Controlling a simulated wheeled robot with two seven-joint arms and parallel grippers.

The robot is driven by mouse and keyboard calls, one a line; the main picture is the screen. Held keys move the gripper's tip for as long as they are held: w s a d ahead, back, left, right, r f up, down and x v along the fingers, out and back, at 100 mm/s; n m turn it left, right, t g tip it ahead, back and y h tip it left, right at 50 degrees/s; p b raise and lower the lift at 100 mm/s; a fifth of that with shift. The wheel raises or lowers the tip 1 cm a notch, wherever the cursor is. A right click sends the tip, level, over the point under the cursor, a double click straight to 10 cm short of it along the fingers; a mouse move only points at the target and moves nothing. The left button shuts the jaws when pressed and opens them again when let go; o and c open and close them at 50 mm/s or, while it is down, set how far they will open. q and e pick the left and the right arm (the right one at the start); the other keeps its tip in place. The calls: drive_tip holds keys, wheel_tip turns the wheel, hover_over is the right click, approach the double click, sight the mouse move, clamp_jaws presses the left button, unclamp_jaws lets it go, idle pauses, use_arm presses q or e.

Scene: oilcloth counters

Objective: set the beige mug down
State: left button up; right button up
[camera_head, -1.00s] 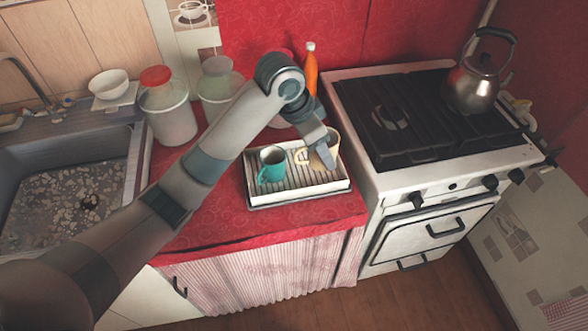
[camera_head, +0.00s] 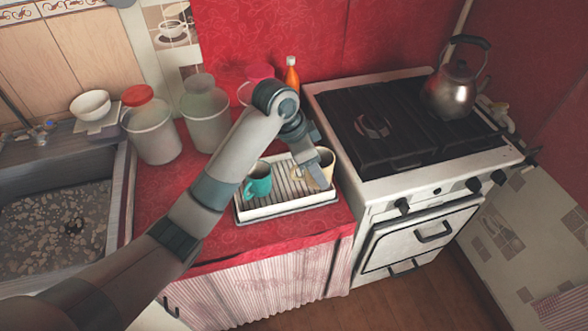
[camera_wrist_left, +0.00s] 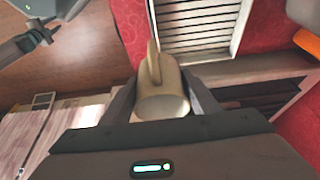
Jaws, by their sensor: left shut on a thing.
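The beige mug (camera_head: 327,163) is held by my left gripper (camera_head: 319,174) at the right end of the white ribbed dish tray (camera_head: 290,210). In the left wrist view the mug (camera_wrist_left: 162,95) sits between the two fingers (camera_wrist_left: 162,104), its handle pointing away from the camera. The left gripper is shut on it. The gripper partly hides the mug in the head view, and I cannot tell whether its base touches the tray. The tray's slats (camera_wrist_left: 197,28) show beyond the mug in the wrist view.
A teal mug (camera_head: 258,183) stands on the tray's left part. Jars (camera_head: 152,132) and an orange bottle (camera_head: 291,75) stand behind. The stove (camera_head: 405,125) with a kettle (camera_head: 452,90) is at the right. The red counter (camera_head: 180,215) is clear left of the tray.

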use_arm(q)
drive_tip(key=w+a+f, duration=0.1)
drive_tip(key=w, duration=0.1)
drive_tip(key=w+a+f+p, duration=0.1)
drive_tip(key=w+f, duration=0.1)
drive_tip(key=w, duration=0.1)
drive_tip(key=w+a+f, duration=0.2)
drive_tip(key=shift+w+p, duration=0.3)
drive_tip(key=shift+p, duration=0.1)
drive_tip(key=shift+w+a+f, duration=0.15)
drive_tip(key=shift+w+f, duration=0.1)
drive_tip(key=shift+w, duration=0.05)
wheel_tip(320, 180, down, 4)
drive_tip(key=shift+r+p, duration=0.25)
drive_tip(key=shift+p, duration=0.5)
drive_tip(key=shift+f, duration=0.25)
drive_tip(key=shift+f, duration=0.2)
drive_tip(key=o, duration=1.3)
